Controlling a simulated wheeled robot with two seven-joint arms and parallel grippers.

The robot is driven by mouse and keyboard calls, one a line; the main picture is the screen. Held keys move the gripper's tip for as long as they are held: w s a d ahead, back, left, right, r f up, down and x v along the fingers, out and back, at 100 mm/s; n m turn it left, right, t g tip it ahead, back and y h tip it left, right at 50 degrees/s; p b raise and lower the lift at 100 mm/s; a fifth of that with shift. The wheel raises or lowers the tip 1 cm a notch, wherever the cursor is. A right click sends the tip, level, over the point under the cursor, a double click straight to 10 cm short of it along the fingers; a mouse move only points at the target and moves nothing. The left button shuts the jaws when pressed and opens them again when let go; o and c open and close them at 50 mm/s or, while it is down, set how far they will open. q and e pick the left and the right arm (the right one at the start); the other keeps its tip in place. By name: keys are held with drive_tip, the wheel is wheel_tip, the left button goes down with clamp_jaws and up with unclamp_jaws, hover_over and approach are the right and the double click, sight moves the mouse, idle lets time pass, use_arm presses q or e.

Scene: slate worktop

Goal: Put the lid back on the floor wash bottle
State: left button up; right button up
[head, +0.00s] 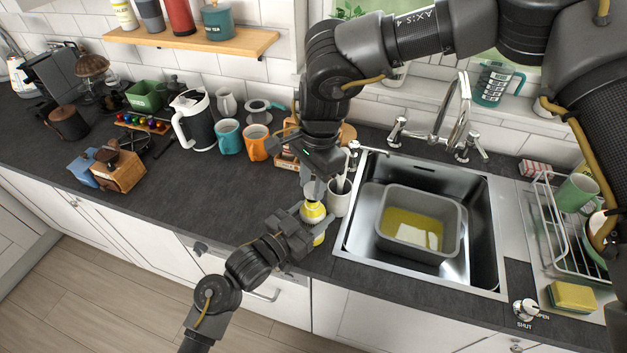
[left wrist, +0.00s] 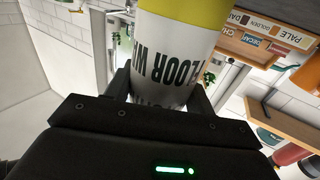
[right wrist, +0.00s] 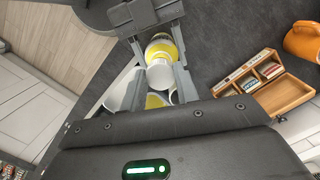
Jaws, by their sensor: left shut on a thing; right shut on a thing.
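The floor wash bottle (head: 313,214) is yellow and white and stands near the counter's front edge, left of the sink. My left gripper (head: 298,226) is shut around it from the front left. In the left wrist view its white body with black lettering (left wrist: 165,62) sits between the fingers, below a yellow band. My right gripper (head: 318,184) is above the bottle, pointing down. It is shut on the white lid (right wrist: 160,76), close over the bottle's yellow top (right wrist: 161,48). I cannot tell whether lid and bottle touch.
The sink (head: 354,235) with a grey tub (head: 447,222) lies further right. A teal mug (head: 229,137), an orange mug (head: 256,143) and a wooden tea box (right wrist: 285,93) are behind.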

drive_tip(key=shift+f, duration=0.1)
drive_tip(key=shift+f, duration=0.8)
drive_tip(key=shift+f, duration=0.5)
